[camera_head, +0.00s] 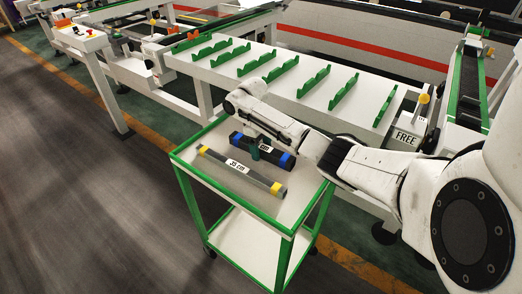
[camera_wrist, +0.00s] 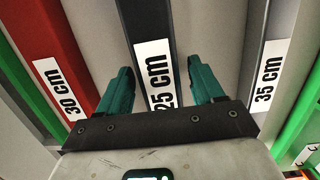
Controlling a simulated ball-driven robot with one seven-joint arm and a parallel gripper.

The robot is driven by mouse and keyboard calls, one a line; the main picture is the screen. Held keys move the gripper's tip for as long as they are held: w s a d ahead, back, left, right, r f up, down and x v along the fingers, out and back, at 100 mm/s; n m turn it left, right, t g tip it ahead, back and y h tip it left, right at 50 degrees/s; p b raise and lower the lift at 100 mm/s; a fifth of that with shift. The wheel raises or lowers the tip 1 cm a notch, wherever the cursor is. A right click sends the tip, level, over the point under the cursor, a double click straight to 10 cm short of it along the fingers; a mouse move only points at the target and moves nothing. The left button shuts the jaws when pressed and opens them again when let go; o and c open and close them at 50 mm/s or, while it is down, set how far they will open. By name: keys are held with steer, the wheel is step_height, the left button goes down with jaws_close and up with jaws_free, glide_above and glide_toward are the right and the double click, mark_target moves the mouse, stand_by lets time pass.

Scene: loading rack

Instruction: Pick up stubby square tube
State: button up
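A short dark square tube labelled 25 cm (camera_wrist: 143,20) with blue ends lies on the cart's top; in the head view this dark tube (camera_head: 284,160) is partly covered by my arm and gripper. My gripper (camera_wrist: 160,75) has teal fingers, one on each side of the tube near its label. The fingers are spread apart, and a gap shows on the right side of the tube. In the head view my gripper (camera_head: 257,149) points down over the tube's middle. I cannot tell exactly how far down the fingers reach beside the tube.
A grey tube labelled 35 cm (camera_head: 215,155) with yellow ends lies beside it on the green-edged cart (camera_head: 238,201). A red tube labelled 30 cm (camera_wrist: 50,55) lies on the other side. A white rack table (camera_head: 295,95) with green notched holders stands behind.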

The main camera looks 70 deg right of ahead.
mark_target(263, 147)
steer(key=c, duration=1.2)
steer(key=shift+r, duration=0.1)
jaws_close()
steer(key=shift+w+r, duration=0.1)
steer(key=shift+r, duration=0.4)
steer(key=r, duration=0.2)
steer(key=shift+s+a+r, duration=0.1)
steer(key=shift+s+r, duration=0.1)
steer(key=shift+r, duration=0.15)
steer(key=s+r+p, duration=0.1)
steer(key=r, duration=0.1)
steer(key=s+a+r+p, duration=0.1)
steer(key=r+p, duration=0.1)
steer(key=s+r+p, duration=0.2)
steer(key=shift+a, duration=0.4)
steer(key=s+a+r+p, duration=0.3)
steer(key=s+a, duration=0.1)
steer(key=s, duration=0.4)
steer(key=shift+a, duration=0.35)
steer(key=shift+r, duration=0.1)
